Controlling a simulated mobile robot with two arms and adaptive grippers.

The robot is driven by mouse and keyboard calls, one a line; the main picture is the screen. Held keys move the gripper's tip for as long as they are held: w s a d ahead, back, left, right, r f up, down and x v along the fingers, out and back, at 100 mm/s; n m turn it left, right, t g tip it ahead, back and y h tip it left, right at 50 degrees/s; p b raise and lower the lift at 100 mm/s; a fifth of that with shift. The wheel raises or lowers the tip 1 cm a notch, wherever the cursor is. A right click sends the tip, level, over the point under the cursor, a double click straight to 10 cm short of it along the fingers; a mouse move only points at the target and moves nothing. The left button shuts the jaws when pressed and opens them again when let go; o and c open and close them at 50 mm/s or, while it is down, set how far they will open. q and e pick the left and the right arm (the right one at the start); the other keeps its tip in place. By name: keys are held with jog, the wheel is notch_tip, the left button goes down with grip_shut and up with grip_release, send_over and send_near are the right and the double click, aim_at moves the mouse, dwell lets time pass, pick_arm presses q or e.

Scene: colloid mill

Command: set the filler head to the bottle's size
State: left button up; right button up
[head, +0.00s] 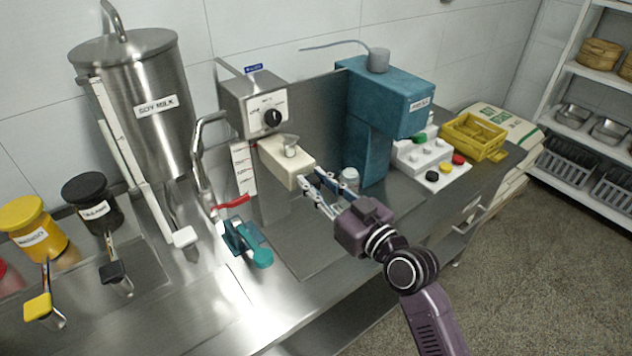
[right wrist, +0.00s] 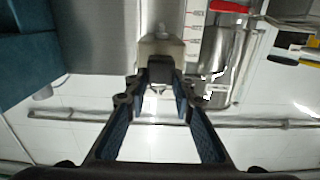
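The cream filler head (head: 287,165), a block with a small metal funnel on top, sticks out below a grey dial box (head: 262,104). A white scale (head: 243,168) with a red pointer (head: 233,202) stands left of it. My right gripper (head: 314,180) is at the filler head's front end, its two fingers apart. In the right wrist view the filler head (right wrist: 162,46) and a dark block on it lie ahead between the fingertips (right wrist: 160,88); contact is unclear. A small capped jar (head: 350,179), perhaps the bottle, stands just behind the gripper. My left gripper is out of view.
A teal machine (head: 392,98) stands close right of the gripper. A teal clamp with a lever (head: 250,243) is at front left. The soy milk tank (head: 135,105) is at the left. A button panel (head: 440,166) and yellow crate (head: 474,137) are at the right.

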grip_shut()
notch_tip(320, 180, down, 4)
jog(key=b, duration=0.3)
jog(key=shift+r, duration=0.3)
jog(key=o, duration=0.7)
grip_release()
jog(key=v, duration=1.2)
